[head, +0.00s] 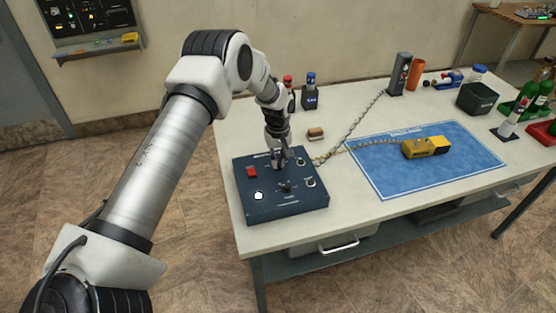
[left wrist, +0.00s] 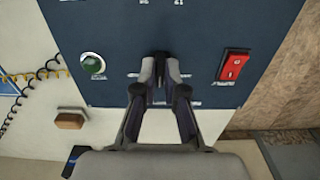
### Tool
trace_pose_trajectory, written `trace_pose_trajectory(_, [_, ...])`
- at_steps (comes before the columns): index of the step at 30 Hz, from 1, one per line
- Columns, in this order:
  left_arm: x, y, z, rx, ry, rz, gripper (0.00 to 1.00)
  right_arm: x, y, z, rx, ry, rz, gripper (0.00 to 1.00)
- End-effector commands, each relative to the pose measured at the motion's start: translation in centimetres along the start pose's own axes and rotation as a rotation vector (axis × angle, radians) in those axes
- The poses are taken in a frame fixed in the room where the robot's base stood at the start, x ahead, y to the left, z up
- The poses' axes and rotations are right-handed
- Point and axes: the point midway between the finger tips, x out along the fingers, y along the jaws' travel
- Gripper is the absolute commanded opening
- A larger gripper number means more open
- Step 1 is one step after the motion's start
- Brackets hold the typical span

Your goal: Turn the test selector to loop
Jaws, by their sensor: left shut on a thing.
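The dark blue test box (head: 240,205) lies flat on the table, its controls facing up. My left gripper (head: 278,163) points down onto its far row of controls, between a red rocker switch (head: 251,172) and a green button (head: 301,162). In the left wrist view my left gripper (left wrist: 160,78) is shut on a small dark knob (left wrist: 159,57). The fingers hide most of the knob and its markings, so its setting cannot be read. Another dark knob (head: 287,186) sits nearer the box's front. The labels are too small to read. My right gripper is out of view.
A white button (head: 258,196) and a round socket (head: 311,183) are on the box. A small brown block (head: 316,133) and two small bottles stand behind it. A yellow device (head: 425,148) with a coiled cord lies on the blue mat (head: 385,180) at right.

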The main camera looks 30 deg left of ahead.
Motion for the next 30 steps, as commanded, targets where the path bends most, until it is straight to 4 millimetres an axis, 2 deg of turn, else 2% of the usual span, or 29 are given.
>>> trace_pose_trajectory(11, [0.3,-0.1,0.0,0.195,0.000,-0.001,0.00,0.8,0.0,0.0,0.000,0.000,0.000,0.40])
trace_pose_trajectory(30, [0.3,-0.1,0.0,0.778,0.001,-0.001,0.00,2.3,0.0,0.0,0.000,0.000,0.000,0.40])
